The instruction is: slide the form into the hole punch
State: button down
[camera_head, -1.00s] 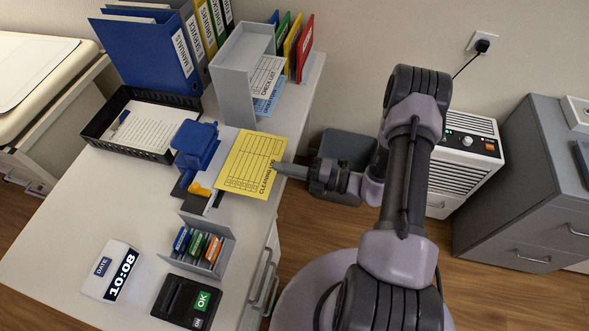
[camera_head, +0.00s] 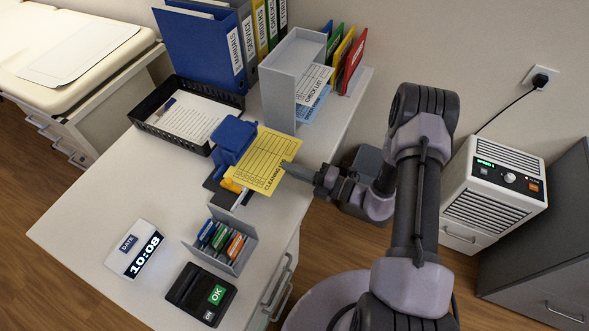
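The form is a yellow sheet marked CLEANING LOG (camera_head: 268,157). My gripper (camera_head: 291,170) is shut on its right edge and holds it over the desk's right side. The hole punch is a blue block (camera_head: 235,138) on a dark base, with a yellow-orange part (camera_head: 231,185) at its front. The form's left edge lies against or just in front of the blue block. It covers part of the base and the yellow-orange part. I cannot tell whether the edge is inside the slot, because the block hides it.
A black tray with papers (camera_head: 150,127) is left of the punch. A grey sorter (camera_head: 278,85) stands behind the form. A small card holder (camera_head: 247,259), a date clock (camera_head: 128,246) and a black OK device (camera_head: 188,288) are in front. The desk's left front (camera_head: 85,225) is clear.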

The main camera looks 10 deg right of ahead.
jog(key=shift+w+a, duration=0.25)
jog(key=shift+a, duration=0.25)
dwell(0.4)
jog(key=c, duration=1.6)
grip_release()
jog(key=p+v, duration=0.3)
jog(key=v, duration=1.4)
jog(key=shift+s+d+p, duration=0.15)
jog(key=shift+p, duration=0.2)
